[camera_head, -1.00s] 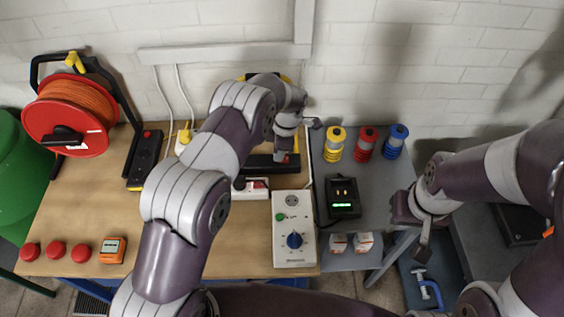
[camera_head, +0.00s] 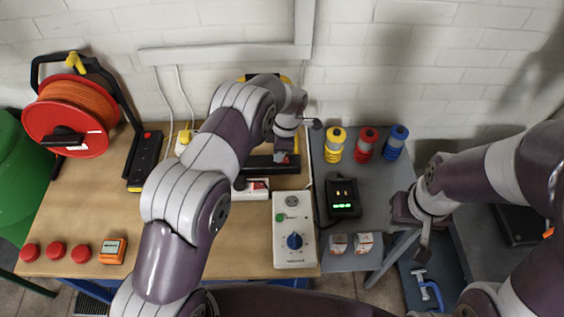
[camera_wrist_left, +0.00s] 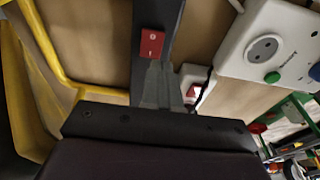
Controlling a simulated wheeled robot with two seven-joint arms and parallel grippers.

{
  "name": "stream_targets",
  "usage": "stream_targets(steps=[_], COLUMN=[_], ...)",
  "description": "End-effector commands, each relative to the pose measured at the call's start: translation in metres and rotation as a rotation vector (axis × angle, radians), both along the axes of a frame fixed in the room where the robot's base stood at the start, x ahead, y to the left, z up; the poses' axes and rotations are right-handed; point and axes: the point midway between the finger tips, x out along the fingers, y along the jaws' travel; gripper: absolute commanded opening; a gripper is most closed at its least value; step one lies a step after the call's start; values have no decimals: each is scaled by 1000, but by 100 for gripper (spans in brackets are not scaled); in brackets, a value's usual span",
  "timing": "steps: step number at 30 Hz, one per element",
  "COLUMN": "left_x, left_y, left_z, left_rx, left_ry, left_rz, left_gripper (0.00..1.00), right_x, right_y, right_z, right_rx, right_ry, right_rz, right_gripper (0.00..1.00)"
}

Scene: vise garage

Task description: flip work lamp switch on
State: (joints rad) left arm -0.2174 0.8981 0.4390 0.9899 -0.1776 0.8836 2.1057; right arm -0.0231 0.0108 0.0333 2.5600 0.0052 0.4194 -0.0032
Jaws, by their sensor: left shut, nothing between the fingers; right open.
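The work lamp is largely hidden by my left arm; its black bar (camera_head: 262,164) and a bit of yellow frame (camera_head: 290,79) show in the head view. In the left wrist view a red rocker switch (camera_wrist_left: 152,43) with white marks sits on the black bar, and yellow tubing (camera_wrist_left: 45,45) is at the left. Which side of the rocker is pressed in, I cannot tell. My left gripper (camera_wrist_left: 160,68) is shut and empty, its tips just below the switch in the picture; contact is unclear. My right gripper (camera_head: 412,228) is open and empty at the right, away from the lamp.
A white control box (camera_head: 293,250) with a blue knob and a power strip (camera_head: 256,189) with a red switch are close by. A charger (camera_head: 343,200) with green lights stands to the right. A cable reel (camera_head: 70,120) and black strip (camera_head: 145,160) are at left.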

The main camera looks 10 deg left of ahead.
Motion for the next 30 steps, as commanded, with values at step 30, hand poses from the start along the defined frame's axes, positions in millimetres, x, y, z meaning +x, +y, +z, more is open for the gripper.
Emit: stream_targets(steps=[30], left_x=[0], left_y=[1], left_z=[-7], left_rx=[1], left_ry=[1], left_rz=[3], left_gripper=[0], right_x=[0], right_y=[0], right_z=[-5], right_rx=[0], right_ry=[0], right_rz=[0], right_gripper=[43])
